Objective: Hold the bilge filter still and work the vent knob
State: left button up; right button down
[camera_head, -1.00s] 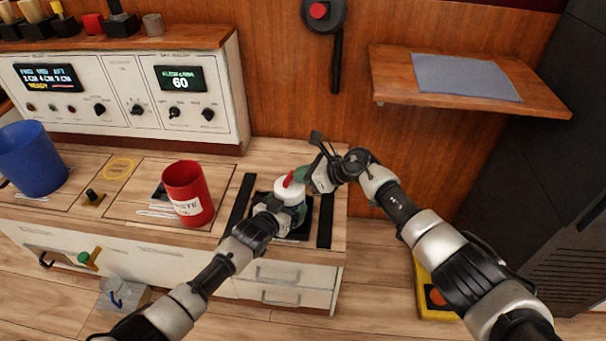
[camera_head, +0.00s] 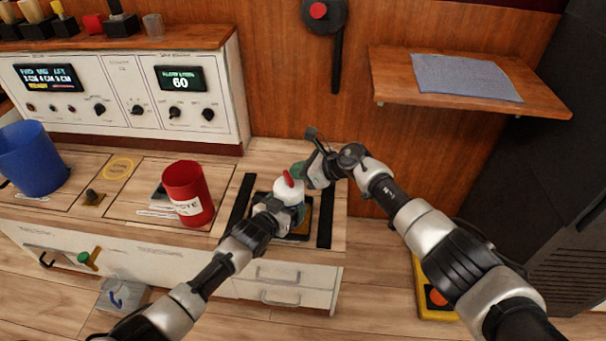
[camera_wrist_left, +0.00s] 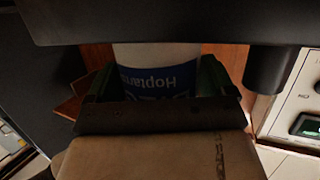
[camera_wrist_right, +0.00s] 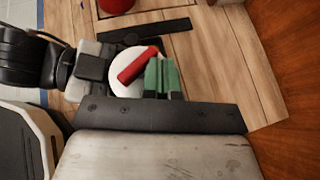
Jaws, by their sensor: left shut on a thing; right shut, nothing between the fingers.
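The bilge filter (camera_head: 287,194) is a white cylinder standing upright on a dark pad on the counter. Its blue label shows in the left wrist view (camera_wrist_left: 157,80). The red vent knob (camera_head: 289,178) is a bar across its top; it lies slantwise on the white top in the right wrist view (camera_wrist_right: 138,66). My left gripper (camera_head: 291,211) is shut around the filter's body from the front. My right gripper (camera_head: 298,171) is shut and empty. Its green fingertips (camera_wrist_right: 162,78) are together, right beside the knob; I cannot tell if they touch it.
A red waste bin (camera_head: 188,195) stands left of the filter, and a blue bucket (camera_head: 31,158) is farther left. Black strips (camera_head: 325,212) flank the pad. A control panel (camera_head: 125,95) stands behind, and a wooden shelf (camera_head: 540,98) juts out at upper right.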

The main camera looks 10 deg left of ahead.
jog(key=shift+w+a+r, duration=0.1)
jog(key=shift+w+a, duration=0.05)
jog(key=shift+a, duration=0.4)
dwell(0.5)
